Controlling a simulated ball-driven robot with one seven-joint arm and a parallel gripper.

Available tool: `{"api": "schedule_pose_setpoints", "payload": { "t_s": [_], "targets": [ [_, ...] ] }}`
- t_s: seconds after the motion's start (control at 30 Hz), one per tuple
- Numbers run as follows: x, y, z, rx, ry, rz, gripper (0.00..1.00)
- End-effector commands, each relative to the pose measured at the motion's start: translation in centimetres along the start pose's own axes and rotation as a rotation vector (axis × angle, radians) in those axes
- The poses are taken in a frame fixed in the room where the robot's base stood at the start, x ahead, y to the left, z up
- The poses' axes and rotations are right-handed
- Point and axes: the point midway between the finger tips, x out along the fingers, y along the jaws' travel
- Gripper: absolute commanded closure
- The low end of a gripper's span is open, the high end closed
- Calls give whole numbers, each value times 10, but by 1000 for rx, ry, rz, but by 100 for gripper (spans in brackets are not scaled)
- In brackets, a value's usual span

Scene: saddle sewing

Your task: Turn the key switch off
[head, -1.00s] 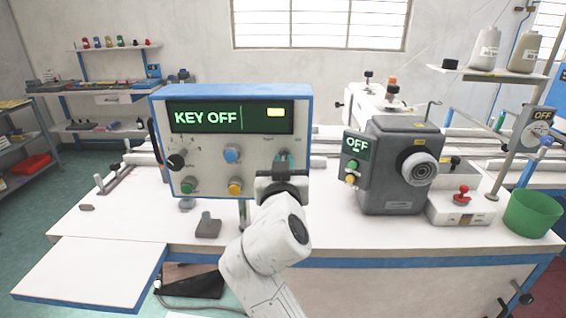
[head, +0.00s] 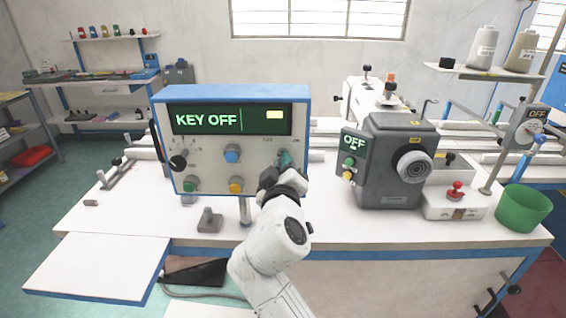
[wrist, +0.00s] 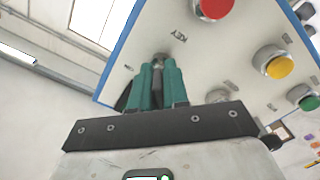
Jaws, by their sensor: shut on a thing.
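The control box (head: 215,155) has a blue top and a grey front, and its green display (head: 205,120) reads KEY OFF. My gripper (head: 286,158) is at the lower right of this front, at the key switch, which it mostly hides in the head view. In the wrist view its teal fingers (wrist: 159,72) are close together beside the KEY label, shut on the small grey key (wrist: 158,60). Most of the key is hidden between the fingers.
A grey motor unit (head: 395,165) reading OFF stands to the right, with a gap between. A green bin (head: 524,208) stands at the far right.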

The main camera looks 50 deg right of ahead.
Motion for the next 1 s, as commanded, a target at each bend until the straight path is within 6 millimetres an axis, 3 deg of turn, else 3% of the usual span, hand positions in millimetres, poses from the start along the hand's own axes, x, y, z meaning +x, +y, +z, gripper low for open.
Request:
{"api": "schedule_pose_setpoints", "payload": {
  "t_s": [0.57, 0.6, 0.77, 1.0],
  "targets": [
    [0, -2, 0, -34, 0, -3, 100],
    [0, -2, 0, -34, 0, -3, 83],
    [0, -1, 0, -33, 0, -2, 68],
    [0, 0, 0, -32, 0, -1, 66]
  ]
}}
